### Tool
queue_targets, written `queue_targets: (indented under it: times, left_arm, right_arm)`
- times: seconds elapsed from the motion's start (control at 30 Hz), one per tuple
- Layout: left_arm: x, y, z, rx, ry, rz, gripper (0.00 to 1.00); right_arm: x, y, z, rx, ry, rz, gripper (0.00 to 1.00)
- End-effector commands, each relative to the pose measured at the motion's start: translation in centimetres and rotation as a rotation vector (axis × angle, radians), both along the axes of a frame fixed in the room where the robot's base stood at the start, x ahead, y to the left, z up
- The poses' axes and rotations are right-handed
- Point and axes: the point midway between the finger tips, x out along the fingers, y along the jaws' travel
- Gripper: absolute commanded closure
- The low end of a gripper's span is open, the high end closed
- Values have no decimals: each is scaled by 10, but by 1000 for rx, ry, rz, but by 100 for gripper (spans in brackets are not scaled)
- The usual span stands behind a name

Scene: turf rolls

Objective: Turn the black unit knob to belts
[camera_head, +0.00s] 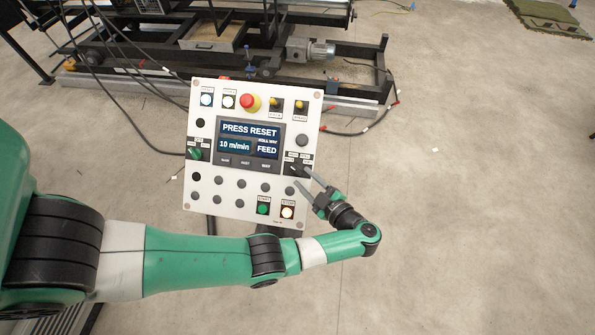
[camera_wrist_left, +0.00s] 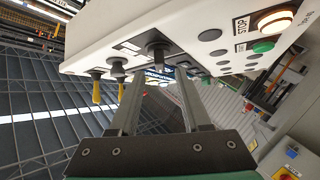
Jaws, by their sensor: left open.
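The black unit knob (camera_head: 297,167) sits at the right edge of the white control panel (camera_head: 200,112), beside the display (camera_head: 249,139), which reads "PRESS RESET", "10 m/min" and "FEED". The labels around the knob are too small to read. My left gripper (camera_head: 301,175) is open, its fingers pointing at the panel close to this knob. In the left wrist view a black knob (camera_wrist_left: 157,49) stands out from the panel, roughly between the fingertips (camera_wrist_left: 160,74). I cannot tell whether the fingers touch it. My right gripper is in neither view.
A green knob (camera_head: 195,154) is at the panel's left edge. A red mushroom button (camera_head: 250,102) and lit buttons are along the top, with green (camera_head: 263,208) and white (camera_head: 287,212) buttons below. Machinery (camera_head: 300,50) with cables stands behind. Floor to the right is free.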

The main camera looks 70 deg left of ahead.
Motion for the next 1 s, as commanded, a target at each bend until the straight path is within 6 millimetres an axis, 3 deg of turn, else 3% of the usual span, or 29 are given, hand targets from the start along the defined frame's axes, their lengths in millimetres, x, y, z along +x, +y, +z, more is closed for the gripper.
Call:
queue_targets:
  times: [0.13, 0.33, 0.9, 1.0]
  left_arm:
    - [9, -34, 6, -2, 0, -4, 52]
    - [14, -58, 12, -2, 1, -2, 52]
    - [14, -59, 13, -2, 2, 0, 52]
    - [14, -52, 15, -3, -4, 21, 52]
  right_arm:
    - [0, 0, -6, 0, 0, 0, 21]
    - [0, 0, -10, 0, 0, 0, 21]
    - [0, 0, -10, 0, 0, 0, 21]
    - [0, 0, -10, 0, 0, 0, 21]
